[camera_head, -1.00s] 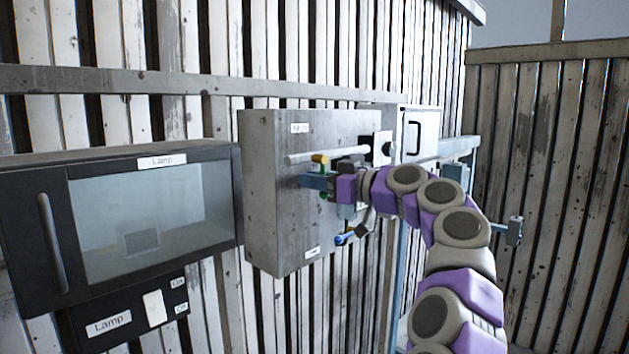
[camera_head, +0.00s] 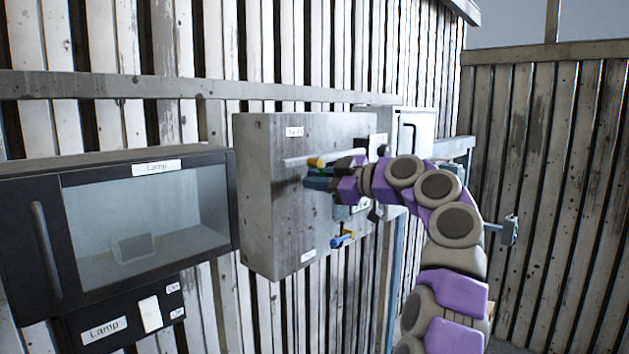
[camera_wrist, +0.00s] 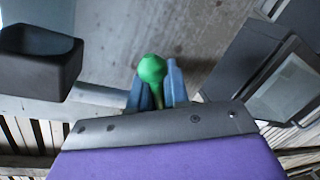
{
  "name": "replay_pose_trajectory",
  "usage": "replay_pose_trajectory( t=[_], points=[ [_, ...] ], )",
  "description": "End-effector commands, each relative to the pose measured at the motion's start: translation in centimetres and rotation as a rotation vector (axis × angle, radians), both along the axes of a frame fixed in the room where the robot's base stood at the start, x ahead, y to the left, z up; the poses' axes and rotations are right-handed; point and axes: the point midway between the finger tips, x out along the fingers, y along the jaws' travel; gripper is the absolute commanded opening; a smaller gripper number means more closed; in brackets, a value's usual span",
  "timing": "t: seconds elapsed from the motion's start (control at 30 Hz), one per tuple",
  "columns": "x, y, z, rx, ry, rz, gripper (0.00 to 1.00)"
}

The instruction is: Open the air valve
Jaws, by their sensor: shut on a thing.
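A grey metal housing (camera_head: 272,205) is mounted on the plank wall, with several small valve handles on its front. A handle with a round green knob (camera_wrist: 152,69) shows between my gripper's two blue fingers in the wrist view. My gripper (camera_head: 318,181) is at the housing's front in the head view, shut on this green-knobbed handle (camera_wrist: 156,93). A yellow-ended handle (camera_head: 316,162) is just above my gripper, and a blue handle (camera_head: 342,238) is below it. The labels are too blurred to tell which handle is the air valve.
A dark lamp box (camera_head: 145,215) with a glass front hangs left of the housing. A light rod (camera_head: 310,160) runs across the housing just above my gripper. A white box (camera_head: 415,130) stands behind at right. A dark block (camera_wrist: 38,62) is close at left in the wrist view.

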Motion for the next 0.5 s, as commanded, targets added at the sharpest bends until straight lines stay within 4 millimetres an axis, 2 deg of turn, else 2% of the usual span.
replay_pose_trajectory(
  t=[0.5],
  points=[
    [0.06, -0.02, 0.11, -0.023, -0.029, 0.001, 0.0]
  ],
)
